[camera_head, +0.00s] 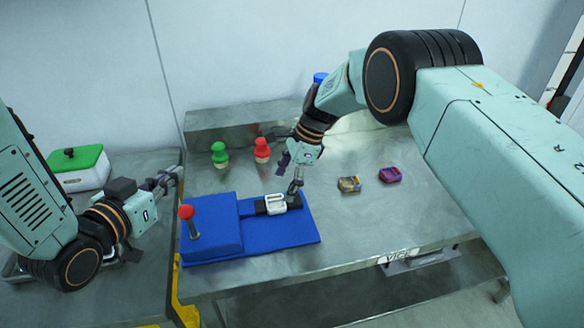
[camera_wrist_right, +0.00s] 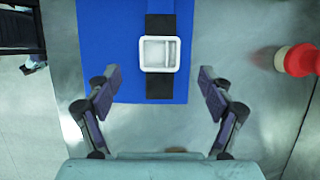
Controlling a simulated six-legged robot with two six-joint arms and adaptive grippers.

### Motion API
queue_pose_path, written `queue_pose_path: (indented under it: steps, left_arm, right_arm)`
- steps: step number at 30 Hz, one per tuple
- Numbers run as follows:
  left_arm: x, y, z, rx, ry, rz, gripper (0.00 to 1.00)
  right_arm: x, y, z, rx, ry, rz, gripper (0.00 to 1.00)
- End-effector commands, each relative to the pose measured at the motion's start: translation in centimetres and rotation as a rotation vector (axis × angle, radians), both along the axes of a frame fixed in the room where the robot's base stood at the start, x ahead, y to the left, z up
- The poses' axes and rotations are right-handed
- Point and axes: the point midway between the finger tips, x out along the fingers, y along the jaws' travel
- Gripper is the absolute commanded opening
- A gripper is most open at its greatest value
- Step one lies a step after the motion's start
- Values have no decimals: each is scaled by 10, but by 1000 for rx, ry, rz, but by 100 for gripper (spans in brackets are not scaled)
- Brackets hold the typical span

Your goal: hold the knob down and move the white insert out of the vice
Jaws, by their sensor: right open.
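The blue vice (camera_head: 275,236) lies on the metal table. Its red knob (camera_head: 186,212) stands up on a metal stem at the left, with no gripper on it. The white insert (camera_head: 275,204), a square frame, sits between the black jaws of the vice; it also shows in the right wrist view (camera_wrist_right: 145,54). My right gripper (camera_head: 296,184) is over the right end of the black jaws. In the wrist view its fingers (camera_wrist_right: 155,80) are spread and empty, with the insert ahead of them. My left gripper (camera_head: 170,180) is left of the vice, apart from the knob; its opening is unclear.
A green piece (camera_head: 219,155) and a red piece (camera_head: 262,150) stand behind the vice. Two small blocks, yellowish (camera_head: 349,184) and purple (camera_head: 389,175), lie to the right. A white box with a green lid (camera_head: 77,165) is at the far left. The table's front right is clear.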

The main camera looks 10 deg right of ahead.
Motion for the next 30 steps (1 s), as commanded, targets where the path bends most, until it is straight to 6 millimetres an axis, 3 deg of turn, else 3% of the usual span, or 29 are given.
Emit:
queue_pose_path:
  steps: [3, 10, 22, 30]
  left_arm:
    - [0, 0, 0, 0, 0, 0, 0]
    - [0, 0, 0, 0, 0, 0, 0]
    - [0, 0, 0, 0, 0, 0, 0]
    - [0, 0, 0, 0, 0, 0, 0]
  right_arm:
    - [-1, 8, -20, -1, 1, 0, 81]
    - [0, 18, -44, -1, 1, 0, 81]
    - [0, 21, -51, -1, 0, 0, 81]
    - [0, 21, -50, -1, 0, 1, 60]
